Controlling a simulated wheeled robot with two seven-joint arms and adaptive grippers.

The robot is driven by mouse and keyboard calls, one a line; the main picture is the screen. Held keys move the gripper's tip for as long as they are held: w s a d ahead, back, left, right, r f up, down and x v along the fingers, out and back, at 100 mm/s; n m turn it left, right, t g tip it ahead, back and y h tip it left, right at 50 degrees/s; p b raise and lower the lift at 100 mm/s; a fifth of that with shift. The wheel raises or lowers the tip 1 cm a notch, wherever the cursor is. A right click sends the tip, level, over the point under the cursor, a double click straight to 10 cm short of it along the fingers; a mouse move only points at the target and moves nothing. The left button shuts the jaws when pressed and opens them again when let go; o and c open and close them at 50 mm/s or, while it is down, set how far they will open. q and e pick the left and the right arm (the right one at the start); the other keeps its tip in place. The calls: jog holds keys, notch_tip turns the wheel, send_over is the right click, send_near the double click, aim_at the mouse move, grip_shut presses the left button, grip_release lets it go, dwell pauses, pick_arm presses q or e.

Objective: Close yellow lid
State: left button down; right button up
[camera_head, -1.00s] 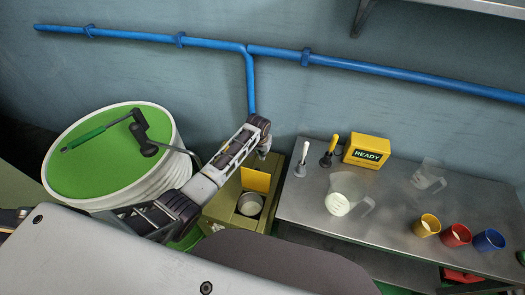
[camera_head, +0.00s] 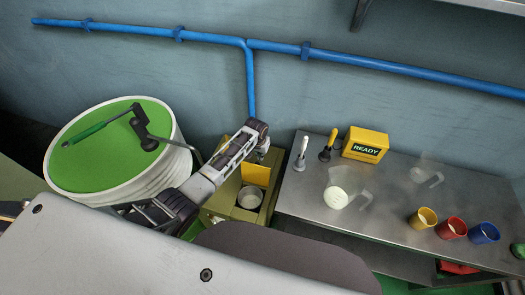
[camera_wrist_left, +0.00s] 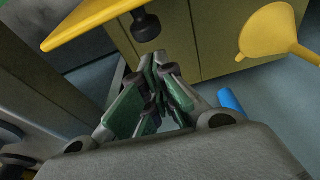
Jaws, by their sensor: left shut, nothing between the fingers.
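A yellow panel (camera_head: 256,174), apparently the lid, stands raised at the back of an open olive box (camera_head: 214,206) in the head view. A round metal pot (camera_head: 249,198) sits inside the box. In the left wrist view a yellow lid edge (camera_wrist_left: 92,24) with a black knob (camera_wrist_left: 146,30) shows at the top. My left gripper (camera_head: 262,154) is above the back of the box in the head view. Its fingers (camera_wrist_left: 156,68) are shut and empty in the wrist view, just below the knob, apart from it as far as I can see. My right gripper is out of view.
A white drum (camera_head: 165,175) with a green top and a green-handled tool stands left. The metal bench (camera_head: 390,215) on the right holds a READY box (camera_head: 365,144), clear jugs and coloured cups. A yellow funnel (camera_wrist_left: 270,32) shows in the wrist view. A wall with blue pipes is behind.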

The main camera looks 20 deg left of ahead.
pick_arm(q)
jog(key=shift+s+r, duration=0.15)
jog(key=shift+s, duration=0.6)
jog(key=shift+a, duration=0.1)
